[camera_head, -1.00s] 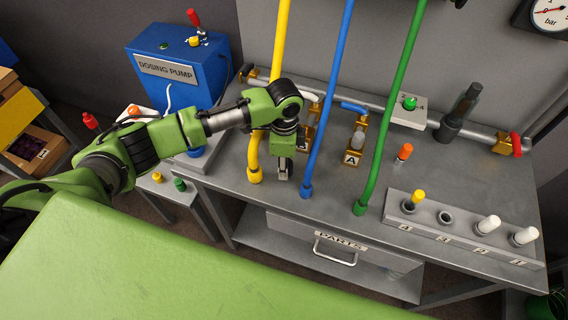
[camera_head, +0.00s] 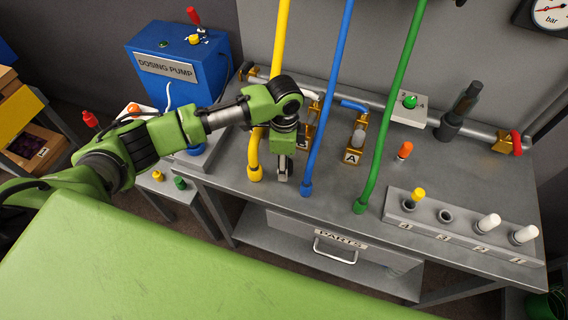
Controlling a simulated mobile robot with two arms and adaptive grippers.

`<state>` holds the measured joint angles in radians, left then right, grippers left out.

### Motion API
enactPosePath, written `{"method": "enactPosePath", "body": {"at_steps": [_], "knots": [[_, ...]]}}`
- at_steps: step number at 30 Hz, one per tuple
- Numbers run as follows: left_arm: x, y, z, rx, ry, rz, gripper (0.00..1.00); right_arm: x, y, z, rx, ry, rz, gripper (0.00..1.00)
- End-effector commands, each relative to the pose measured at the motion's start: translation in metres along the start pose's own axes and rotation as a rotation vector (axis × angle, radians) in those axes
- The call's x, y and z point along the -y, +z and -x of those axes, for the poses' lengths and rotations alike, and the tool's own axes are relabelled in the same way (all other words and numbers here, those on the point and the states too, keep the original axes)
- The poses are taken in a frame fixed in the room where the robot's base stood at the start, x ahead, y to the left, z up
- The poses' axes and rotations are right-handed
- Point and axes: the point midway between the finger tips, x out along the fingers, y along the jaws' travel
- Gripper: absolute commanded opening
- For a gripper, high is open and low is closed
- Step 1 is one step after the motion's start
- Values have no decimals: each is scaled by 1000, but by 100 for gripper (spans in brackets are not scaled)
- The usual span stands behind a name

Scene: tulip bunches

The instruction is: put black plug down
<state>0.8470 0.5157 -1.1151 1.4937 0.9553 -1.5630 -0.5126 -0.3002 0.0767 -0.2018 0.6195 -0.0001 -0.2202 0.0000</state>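My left gripper (camera_head: 283,174) points down at the bench's front, between the yellow hose and the blue hose. Its fingertips are small and grey here, and I cannot tell whether they are open or shut, or whether anything is between them. I cannot make out a black plug for sure; one may be hidden at the fingers. My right gripper is not in view.
The yellow hose (camera_head: 255,160), blue hose (camera_head: 327,100) and green hose (camera_head: 388,120) hang close by. An orange plug (camera_head: 404,150) stands behind. A blue dosing pump (camera_head: 205,70) is at left.

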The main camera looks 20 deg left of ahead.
Motion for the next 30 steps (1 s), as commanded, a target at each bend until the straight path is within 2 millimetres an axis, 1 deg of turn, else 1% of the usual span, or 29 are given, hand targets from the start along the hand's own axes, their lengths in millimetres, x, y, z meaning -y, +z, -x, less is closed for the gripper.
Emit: {"method": "enactPosePath", "body": {"at_steps": [9,12,15,18,21,30], "knots": [[2,-1,66,-3,-5,0,44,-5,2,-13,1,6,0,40],[1,0,84,-2,-5,-1,44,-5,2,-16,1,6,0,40],[1,-1,98,-2,-4,0,44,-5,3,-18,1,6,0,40],[0,0,107,-1,-1,0,44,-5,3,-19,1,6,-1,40],[0,0,111,0,0,1,44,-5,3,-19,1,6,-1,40],[0,0,112,0,0,1,44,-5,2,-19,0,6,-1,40]]}}
